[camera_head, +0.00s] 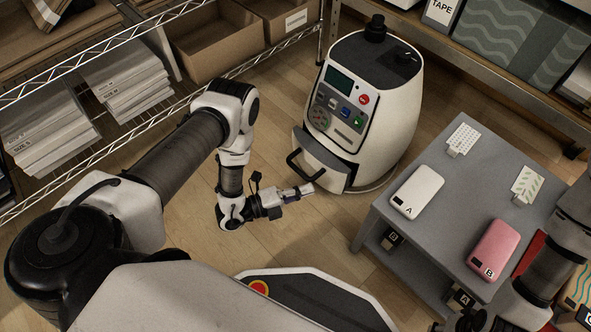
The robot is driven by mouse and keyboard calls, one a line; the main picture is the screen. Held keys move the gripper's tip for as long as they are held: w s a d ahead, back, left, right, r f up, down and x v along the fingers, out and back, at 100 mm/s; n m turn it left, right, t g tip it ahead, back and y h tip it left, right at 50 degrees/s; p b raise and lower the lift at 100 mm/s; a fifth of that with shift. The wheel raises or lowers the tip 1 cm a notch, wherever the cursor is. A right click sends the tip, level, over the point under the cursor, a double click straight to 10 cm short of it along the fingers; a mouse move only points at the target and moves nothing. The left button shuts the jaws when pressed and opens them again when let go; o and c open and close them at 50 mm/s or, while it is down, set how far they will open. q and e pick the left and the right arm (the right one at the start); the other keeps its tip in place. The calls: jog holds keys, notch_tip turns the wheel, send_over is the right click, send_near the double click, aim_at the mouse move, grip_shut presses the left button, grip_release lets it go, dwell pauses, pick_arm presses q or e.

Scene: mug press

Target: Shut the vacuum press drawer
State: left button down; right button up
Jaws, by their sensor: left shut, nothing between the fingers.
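The vacuum press (394,130) is a rounded white machine with a dark screen and coloured buttons, standing on the floor at upper middle. Its drawer (327,172) sticks out from the lower front toward the left, with a grey inside and a black bar handle (291,167). My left gripper (304,191) is shut and empty, just below and in front of the handle; whether it touches the drawer is unclear, but a gap seems to show. My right gripper (468,321) is partly seen at the bottom edge, dark and cut off, so its fingers cannot be judged.
A grey table (443,186) on the right holds a white case A (417,192), a pink case B (493,250) and small patterned cards. Wire shelving with paper stacks (122,82) and a cardboard box (212,45) stands at the upper left. Wooden floor between is clear.

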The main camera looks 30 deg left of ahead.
aim_at(336, 168)
pick_arm(q)
jog(key=w+d+b, duration=0.1)
jog(key=w, duration=0.1)
jog(key=w+d+b, duration=0.1)
jog(key=w, duration=0.1)
jog(key=w+d+b, duration=0.1)
jog(key=w, duration=0.1)
jog(key=shift+w+f+b, duration=0.3)
jog(key=shift+w+f, duration=0.1)
jog(key=shift+w+r, duration=0.15)
jog(key=shift+w, duration=0.2)
jog(key=shift+w+d+b, duration=0.25)
jog(key=shift+w, duration=0.45)
jog(key=shift+w+d+b, duration=0.2)
jog(key=shift+w, duration=0.45)
